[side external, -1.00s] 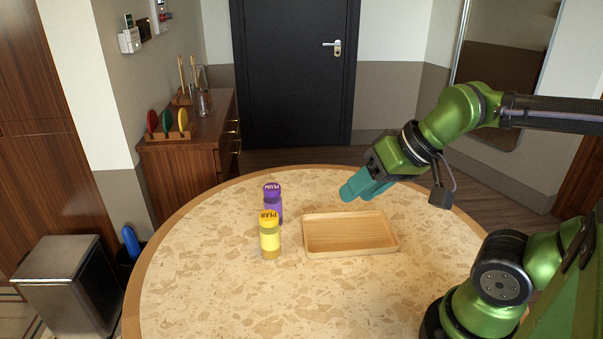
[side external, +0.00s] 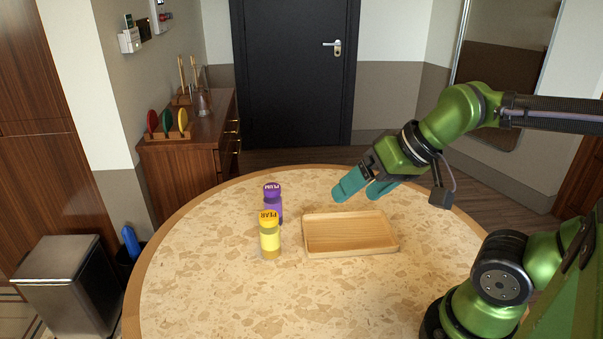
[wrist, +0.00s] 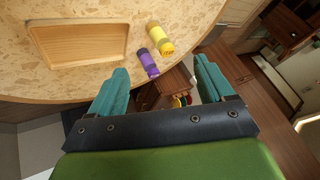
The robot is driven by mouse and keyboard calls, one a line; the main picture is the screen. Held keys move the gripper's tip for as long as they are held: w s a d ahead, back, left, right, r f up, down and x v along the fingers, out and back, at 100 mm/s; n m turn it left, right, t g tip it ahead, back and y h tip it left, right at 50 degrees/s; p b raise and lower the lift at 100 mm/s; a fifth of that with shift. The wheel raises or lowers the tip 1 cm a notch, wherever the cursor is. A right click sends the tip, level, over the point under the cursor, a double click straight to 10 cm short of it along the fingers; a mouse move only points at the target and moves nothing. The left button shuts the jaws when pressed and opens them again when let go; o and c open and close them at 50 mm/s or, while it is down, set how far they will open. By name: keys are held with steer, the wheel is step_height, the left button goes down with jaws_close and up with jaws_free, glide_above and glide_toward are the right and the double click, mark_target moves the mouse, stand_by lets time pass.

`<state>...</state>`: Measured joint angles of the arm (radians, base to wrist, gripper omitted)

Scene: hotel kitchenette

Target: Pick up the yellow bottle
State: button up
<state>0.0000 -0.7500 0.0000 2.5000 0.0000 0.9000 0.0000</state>
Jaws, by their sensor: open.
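The yellow bottle (side external: 270,238), with an orange-yellow cap lettered PEAR, stands upright on the round table left of the wooden tray. It also shows in the wrist view (wrist: 160,38), beside the purple bottle. The purple bottle (side external: 273,203), with a cap lettered PLUM, stands just behind it. My gripper (side external: 358,192) is open and empty, with teal fingers, in the air above the far side of the tray, to the right of both bottles. In the wrist view its fingers (wrist: 160,82) are spread wide with nothing held between them.
The shallow wooden tray (side external: 350,251) lies on the speckled round table (side external: 220,290), right of the yellow bottle. The table's front and left areas are clear. A wooden cabinet (side external: 190,155) stands beyond the table's far left edge.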

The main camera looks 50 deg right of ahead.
steer(key=m+g, duration=0.3)
steer(key=m, duration=2.3)
glide_toward(272, 217)
steer(key=x, duration=0.8)
steer(key=shift+w+f, duration=0.1)
steer(key=shift+f, duration=0.2)
steer(key=shift+x, duration=2.8)
steer(key=shift+d, duration=0.1)
